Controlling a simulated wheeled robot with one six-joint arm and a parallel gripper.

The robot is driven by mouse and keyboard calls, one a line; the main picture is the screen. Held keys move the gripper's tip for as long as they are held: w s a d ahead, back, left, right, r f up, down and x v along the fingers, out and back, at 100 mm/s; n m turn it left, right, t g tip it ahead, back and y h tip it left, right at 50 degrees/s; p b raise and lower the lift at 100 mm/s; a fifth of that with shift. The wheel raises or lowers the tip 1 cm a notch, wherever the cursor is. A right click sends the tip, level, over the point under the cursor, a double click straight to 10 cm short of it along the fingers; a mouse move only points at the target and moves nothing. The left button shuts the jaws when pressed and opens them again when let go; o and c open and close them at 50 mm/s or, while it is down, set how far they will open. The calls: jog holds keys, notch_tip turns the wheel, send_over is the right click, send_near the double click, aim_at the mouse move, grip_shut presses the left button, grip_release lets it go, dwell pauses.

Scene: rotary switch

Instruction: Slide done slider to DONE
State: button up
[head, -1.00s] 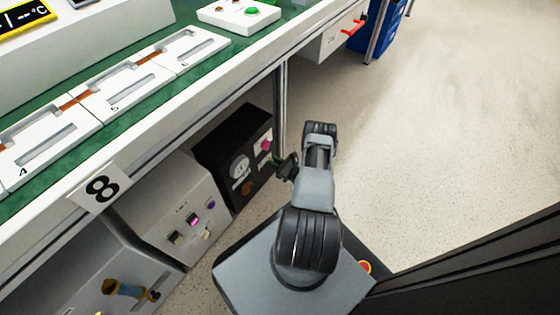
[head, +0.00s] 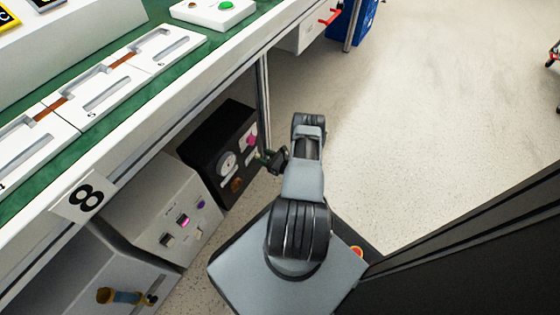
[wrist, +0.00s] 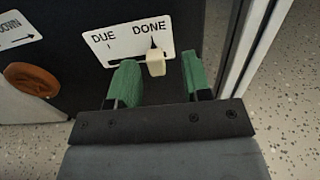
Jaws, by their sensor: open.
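The cream slider knob (wrist: 155,63) stands on the white DUE/DONE label (wrist: 125,39) in the wrist view, at the right end, just below the word DONE. The label is on the front of the black box (head: 208,140) under the bench. My gripper (wrist: 158,76) is open, with a green fingertip on each side of the knob; gaps show between knob and fingers. In the head view my gripper (head: 268,158) is close in front of the black box's right side, where the slider is too small to make out.
An orange-brown knob (wrist: 32,79) is left of the label. A pale metal post (wrist: 246,45) stands just right of the box. A grey box (head: 158,215) with small switches is left of the black box. The bench edge (head: 150,125) overhangs. Open floor (head: 430,120) lies to the right.

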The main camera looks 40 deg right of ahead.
jog(key=p+v, duration=0.2)
jog(key=v, duration=0.9)
jog(key=shift+s, duration=0.4)
jog(key=shift+d, duration=0.15)
